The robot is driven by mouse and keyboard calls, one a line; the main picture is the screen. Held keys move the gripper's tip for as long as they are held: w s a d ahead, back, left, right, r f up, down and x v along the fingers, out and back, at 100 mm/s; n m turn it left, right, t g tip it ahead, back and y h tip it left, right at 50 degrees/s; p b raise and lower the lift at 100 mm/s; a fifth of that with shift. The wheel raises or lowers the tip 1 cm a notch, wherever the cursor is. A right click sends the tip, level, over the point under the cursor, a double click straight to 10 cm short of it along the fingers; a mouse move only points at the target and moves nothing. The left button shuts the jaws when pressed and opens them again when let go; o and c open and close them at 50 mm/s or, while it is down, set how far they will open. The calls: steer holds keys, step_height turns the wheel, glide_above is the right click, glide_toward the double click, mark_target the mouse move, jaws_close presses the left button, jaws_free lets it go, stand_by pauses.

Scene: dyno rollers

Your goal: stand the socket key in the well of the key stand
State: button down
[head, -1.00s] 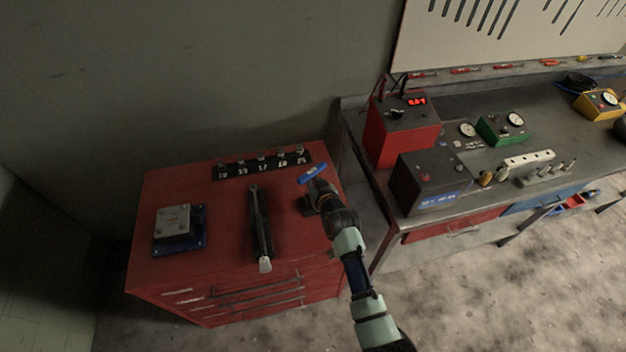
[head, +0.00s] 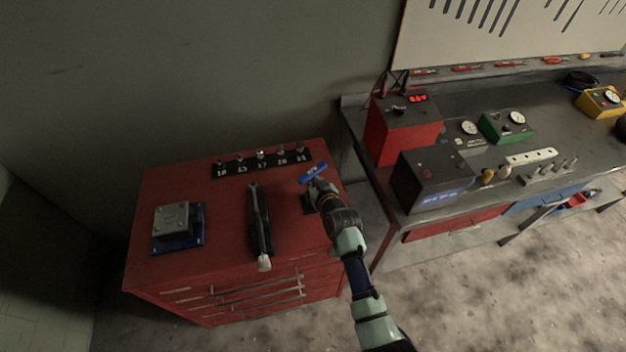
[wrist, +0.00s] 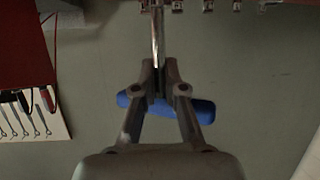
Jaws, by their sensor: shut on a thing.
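The socket key has a blue cross handle (head: 313,174) and a thin metal shaft (wrist: 157,35). My gripper (head: 316,184) is shut on the key over the right part of the red cabinet top. In the wrist view my gripper (wrist: 158,85) has its fingertips closed on the shaft, beside the blue handle (wrist: 200,107). The shaft runs away from the fingertips toward the top of that view. A small dark block (head: 307,204), which looks like the key stand, sits just left of my gripper and is partly covered by it. Its well cannot be made out.
A black numbered socket rack (head: 262,162) stands at the back of the red cabinet (head: 195,280). A torque wrench (head: 259,225) lies left of my gripper. A metal block on a blue base (head: 177,227) is farther left. The grey workbench (head: 400,210) stands to the right.

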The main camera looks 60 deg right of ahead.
steer(key=shift+f+b, duration=1.35)
steer(key=shift+f+b, duration=0.6)
steer(key=shift+b, duration=0.05)
steer(key=c, duration=1.2)
jaws_free()
steer(key=v, duration=1.2)
steer(key=shift+s, duration=0.1)
